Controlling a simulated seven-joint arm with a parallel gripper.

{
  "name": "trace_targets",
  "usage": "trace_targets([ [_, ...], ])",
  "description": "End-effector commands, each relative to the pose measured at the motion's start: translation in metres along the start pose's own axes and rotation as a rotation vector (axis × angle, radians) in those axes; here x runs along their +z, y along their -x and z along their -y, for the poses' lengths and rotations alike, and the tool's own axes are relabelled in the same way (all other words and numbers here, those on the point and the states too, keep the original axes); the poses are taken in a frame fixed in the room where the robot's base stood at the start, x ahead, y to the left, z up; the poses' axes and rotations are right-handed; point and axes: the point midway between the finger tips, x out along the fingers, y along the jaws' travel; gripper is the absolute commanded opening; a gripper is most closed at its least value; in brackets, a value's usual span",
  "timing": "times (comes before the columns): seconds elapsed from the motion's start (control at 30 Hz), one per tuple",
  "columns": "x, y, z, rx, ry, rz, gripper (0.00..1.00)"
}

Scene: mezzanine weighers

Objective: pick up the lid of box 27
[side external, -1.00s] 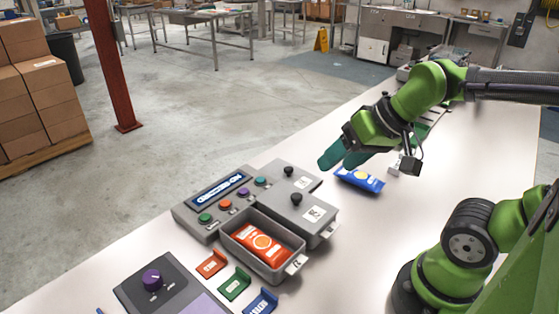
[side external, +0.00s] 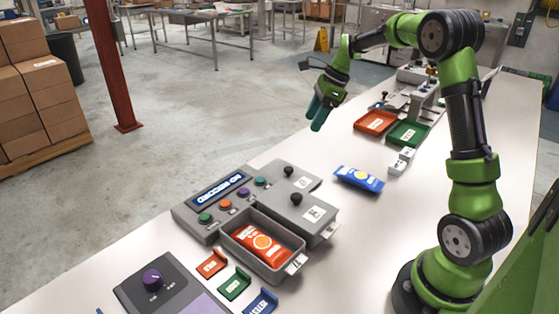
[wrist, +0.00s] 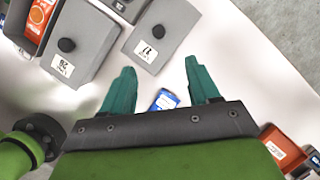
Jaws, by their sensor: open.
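Two grey boxes with grey lids and black knobs stand side by side. The far box's lid (side external: 306,172) shows in the wrist view as the right-hand lid (wrist: 165,25); its label there is upside down and looks like 27, though small. The nearer box's lid (side external: 285,203) is the middle one in the wrist view (wrist: 85,30), with a label that looks like 28. Both lids sit on their boxes. My gripper (side external: 320,113) is open and empty, high above and beyond the boxes. Its teal fingers (wrist: 158,72) point towards the lids with a clear gap.
An open grey box (side external: 232,239) holding an orange packet (side external: 262,243) stands nearest. A button panel (side external: 214,196) adjoins the boxes. A blue packet (side external: 359,179) lies on the table, with orange (side external: 375,122) and green (side external: 407,133) trays beyond it. The table between the boxes and blue packet is clear.

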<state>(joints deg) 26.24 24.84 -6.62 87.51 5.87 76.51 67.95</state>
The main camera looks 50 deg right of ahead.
Motion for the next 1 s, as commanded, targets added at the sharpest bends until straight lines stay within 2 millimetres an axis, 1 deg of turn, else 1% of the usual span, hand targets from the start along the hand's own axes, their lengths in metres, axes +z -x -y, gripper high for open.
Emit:
trace_targets([
  [0.07,0.0,-0.004,-0.002,0.009,-0.035,0.001,0.61],
  [0.17,0.0,-0.017,-0.003,0.011,-0.044,0.0,0.61],
  [0.5,0.0,-0.09,-0.004,0.011,-0.041,-0.001,0.61],
  [0.6,0.0,-0.105,-0.003,0.009,-0.04,0.0,0.61],
  [0.87,0.0,-0.125,-0.003,0.009,-0.039,0.0,0.61],
  [1.0,-0.001,-0.146,-0.003,0.01,-0.041,0.0,0.61],
])
